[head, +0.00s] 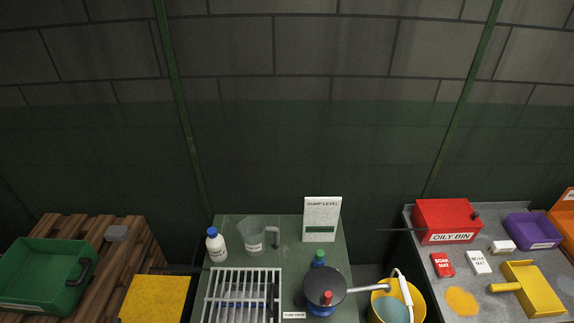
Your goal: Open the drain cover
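A white barred grate (243,271), which looks like the drain cover, lies at the front left of the green middle table. A dark upright bar, perhaps its handle, runs along its right side. Bars cover the opening, and bluish shapes show dimly through the gaps. Its front edge is cut off by the bottom of the picture. Neither of my grippers is in view.
A white bottle (216,246), a clear jug (256,238) and a "SUMP LEVEL" sign (321,219) stand behind the grate. A dark round pump-like thing (325,283) is right of it. A yellow bucket (417,298) and red oily bin (446,218) stand further right.

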